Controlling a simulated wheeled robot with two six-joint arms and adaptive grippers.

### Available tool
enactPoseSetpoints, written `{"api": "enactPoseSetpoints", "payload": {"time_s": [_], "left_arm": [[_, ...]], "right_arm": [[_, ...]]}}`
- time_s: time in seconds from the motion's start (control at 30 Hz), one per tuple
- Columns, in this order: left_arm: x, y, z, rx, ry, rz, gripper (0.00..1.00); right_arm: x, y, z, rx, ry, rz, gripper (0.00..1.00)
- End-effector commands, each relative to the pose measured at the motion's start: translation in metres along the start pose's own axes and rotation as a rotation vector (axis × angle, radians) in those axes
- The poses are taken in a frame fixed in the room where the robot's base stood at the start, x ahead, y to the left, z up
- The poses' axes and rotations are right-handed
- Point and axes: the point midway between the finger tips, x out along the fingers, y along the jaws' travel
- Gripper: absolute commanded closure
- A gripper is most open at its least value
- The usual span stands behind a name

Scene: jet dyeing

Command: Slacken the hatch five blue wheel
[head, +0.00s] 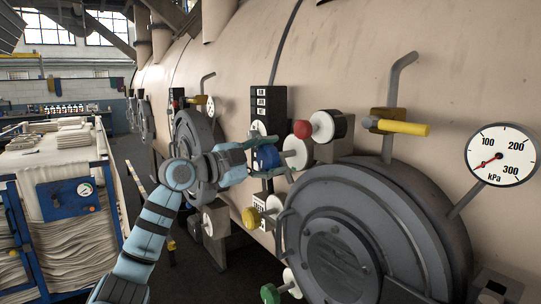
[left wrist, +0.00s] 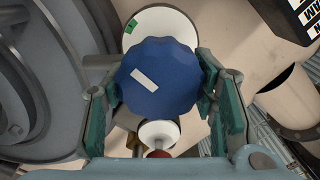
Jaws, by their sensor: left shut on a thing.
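The blue wheel (left wrist: 158,78) fills the middle of the left wrist view. It has a scalloped rim and a white bar mark on its face. A white disc (left wrist: 150,24) with a green mark shows behind it. My left gripper (left wrist: 160,92) is shut on the blue wheel, with one green-padded finger on each side. In the head view the blue wheel (head: 267,157) sits in front of a white disc (head: 294,152), and my left gripper (head: 262,158) reaches it from the left. My right gripper is not in view.
A large round hatch (head: 345,255) stands at the right, near a red knob (head: 302,129), a yellow knob (head: 251,217) and a green knob (head: 270,293). A yellow-handled valve (head: 403,127) and a kPa gauge (head: 501,155) are above. A cloth trolley (head: 60,215) stands left.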

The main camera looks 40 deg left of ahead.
Motion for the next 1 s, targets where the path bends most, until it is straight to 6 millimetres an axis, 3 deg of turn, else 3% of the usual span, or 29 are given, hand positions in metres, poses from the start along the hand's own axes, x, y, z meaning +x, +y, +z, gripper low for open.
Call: {"api": "enactPoseSetpoints", "payload": {"time_s": [1.0], "left_arm": [[0.0,0.004,0.002,0.93,-0.001,0.002,0.76]], "right_arm": [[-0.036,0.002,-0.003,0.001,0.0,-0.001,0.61]]}}
